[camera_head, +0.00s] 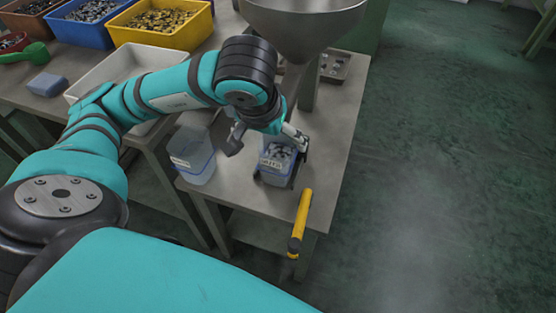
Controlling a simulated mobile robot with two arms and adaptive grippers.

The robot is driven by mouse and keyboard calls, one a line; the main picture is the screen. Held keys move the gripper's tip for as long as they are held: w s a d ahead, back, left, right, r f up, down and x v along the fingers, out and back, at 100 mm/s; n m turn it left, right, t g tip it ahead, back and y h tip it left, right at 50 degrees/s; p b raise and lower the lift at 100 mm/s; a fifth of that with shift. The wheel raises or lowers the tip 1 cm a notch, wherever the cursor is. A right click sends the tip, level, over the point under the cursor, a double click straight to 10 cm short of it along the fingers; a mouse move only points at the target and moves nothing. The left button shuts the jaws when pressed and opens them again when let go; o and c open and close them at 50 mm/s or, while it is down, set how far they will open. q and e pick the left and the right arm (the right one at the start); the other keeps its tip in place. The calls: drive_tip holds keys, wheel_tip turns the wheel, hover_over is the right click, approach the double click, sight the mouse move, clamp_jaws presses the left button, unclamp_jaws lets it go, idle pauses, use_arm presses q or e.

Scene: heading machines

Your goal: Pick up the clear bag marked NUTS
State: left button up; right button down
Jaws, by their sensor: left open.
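A clear, bluish bag (277,168) with metal pieces inside and a pale label stands on the small grey table below the funnel. The label is too small to read surely. My left gripper (268,152) is open just above and around this bag, one finger to its left and the other at its right side. Whether the fingers touch it, I cannot tell. A second clear, bluish container (193,157) with a pale label stands to the left and looks empty. My right gripper is not in view.
A metal funnel (304,22) hangs over the small table (330,130). A white tray (110,68), yellow bin (165,38), blue bin (80,30) and green scoop (28,53) occupy the left bench. The floor at right is clear.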

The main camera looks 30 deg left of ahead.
use_arm(q)
drive_tip(key=b+x, duration=0.1)
drive_tip(key=x, duration=0.7)
drive_tip(key=shift+f, duration=0.45)
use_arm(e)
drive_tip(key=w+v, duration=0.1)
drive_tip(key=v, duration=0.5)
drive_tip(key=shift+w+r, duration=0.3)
use_arm(q)
drive_tip(key=shift+s, duration=0.1)
drive_tip(key=shift+c, duration=0.3)
drive_tip(key=c, duration=1.6)
drive_tip(key=shift+c, duration=0.6)
drive_tip(key=shift+r, duration=0.15)
